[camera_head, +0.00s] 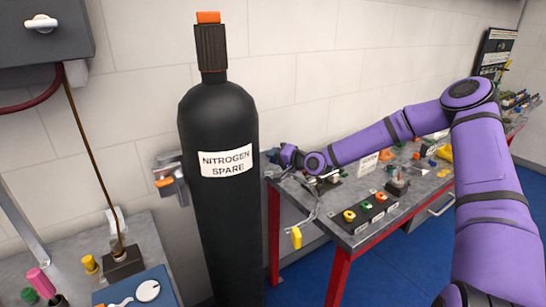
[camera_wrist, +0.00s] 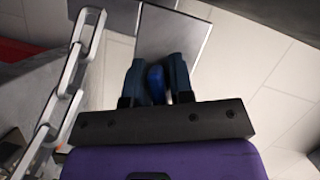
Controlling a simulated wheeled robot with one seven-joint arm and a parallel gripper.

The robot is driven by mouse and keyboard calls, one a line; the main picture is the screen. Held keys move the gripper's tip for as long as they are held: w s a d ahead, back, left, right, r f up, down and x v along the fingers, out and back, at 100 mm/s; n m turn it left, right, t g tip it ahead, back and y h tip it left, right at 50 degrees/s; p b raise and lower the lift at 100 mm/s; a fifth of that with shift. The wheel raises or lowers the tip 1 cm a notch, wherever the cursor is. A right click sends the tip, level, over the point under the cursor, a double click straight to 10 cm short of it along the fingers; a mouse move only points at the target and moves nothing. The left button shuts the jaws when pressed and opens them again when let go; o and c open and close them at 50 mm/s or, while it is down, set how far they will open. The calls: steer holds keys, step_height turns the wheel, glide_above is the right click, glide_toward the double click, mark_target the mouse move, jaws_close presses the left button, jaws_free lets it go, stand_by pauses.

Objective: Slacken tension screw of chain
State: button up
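In the wrist view, a small blue piece (camera_wrist: 156,83) stands between the two dark fingers of my gripper (camera_wrist: 157,72). It may be the screw's handle. The fingers flank it closely, but I cannot tell whether both touch it. A grey metal chain (camera_wrist: 73,75) runs down the left side of the wrist view, apart from the fingers. In the head view, my gripper (camera_head: 275,156) is at the right side of the black nitrogen cylinder (camera_head: 221,220), with its tips largely hidden. A clamp-like metal piece with an orange part (camera_head: 170,176) shows at the cylinder's left side.
A workbench with red legs (camera_head: 339,277) stands right of the cylinder and holds small parts. A yellow tag (camera_head: 296,238) hangs by its near corner. A grey bench (camera_head: 60,250) is at the left. A flat metal plate (camera_wrist: 172,40) lies beyond my fingers.

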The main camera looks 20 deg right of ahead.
jaws_close()
steer(key=n+h, duration=0.2)
steer(key=n, duration=0.1)
steer(key=n+h, duration=0.2)
steer(key=n, duration=0.2)
steer(key=shift+d+h, duration=0.1)
steer(key=shift+h, duration=0.2)
steer(key=shift+f, duration=0.1)
stand_by(0.5)
steer(key=shift+o, duration=1.9)
jaws_free()
